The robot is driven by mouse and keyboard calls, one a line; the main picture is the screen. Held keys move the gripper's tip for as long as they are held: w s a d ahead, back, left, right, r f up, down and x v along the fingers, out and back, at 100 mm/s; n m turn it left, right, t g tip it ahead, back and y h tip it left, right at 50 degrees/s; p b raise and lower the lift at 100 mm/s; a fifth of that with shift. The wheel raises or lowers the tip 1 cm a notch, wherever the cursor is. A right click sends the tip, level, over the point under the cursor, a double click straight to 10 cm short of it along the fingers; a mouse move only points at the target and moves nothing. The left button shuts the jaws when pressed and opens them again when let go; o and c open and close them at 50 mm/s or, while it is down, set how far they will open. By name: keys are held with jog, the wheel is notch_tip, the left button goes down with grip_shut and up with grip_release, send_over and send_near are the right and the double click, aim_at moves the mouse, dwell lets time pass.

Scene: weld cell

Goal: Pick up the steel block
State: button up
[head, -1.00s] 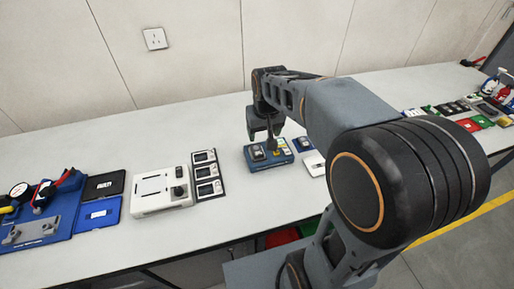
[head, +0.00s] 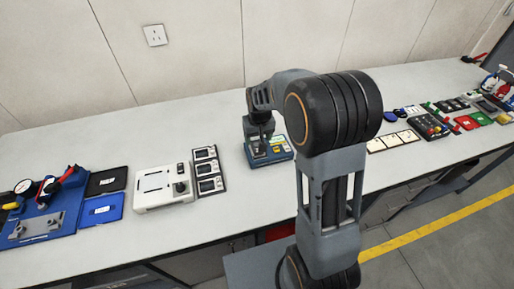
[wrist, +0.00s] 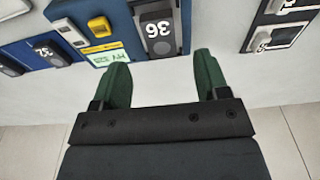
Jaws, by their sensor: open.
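I cannot tell for certain which piece is the steel block.
A blue fixture (head: 40,228) is at far left. White cards (head: 393,141) and several kits are to the right. The wall is behind the bench.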

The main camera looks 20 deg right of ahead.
jog(key=shift+w+f+p, duration=0.15)
jog(key=shift+f+p, duration=0.15)
jog(key=shift+f, duration=1)
jog(key=shift+w+f+p, duration=0.1)
jog(key=shift+f+p, duration=0.15)
jog(key=shift+f, duration=1.05)
jog(key=shift+c, duration=0.3)
jog(key=c, duration=1.1)
jog(key=shift+r, duration=0.15)
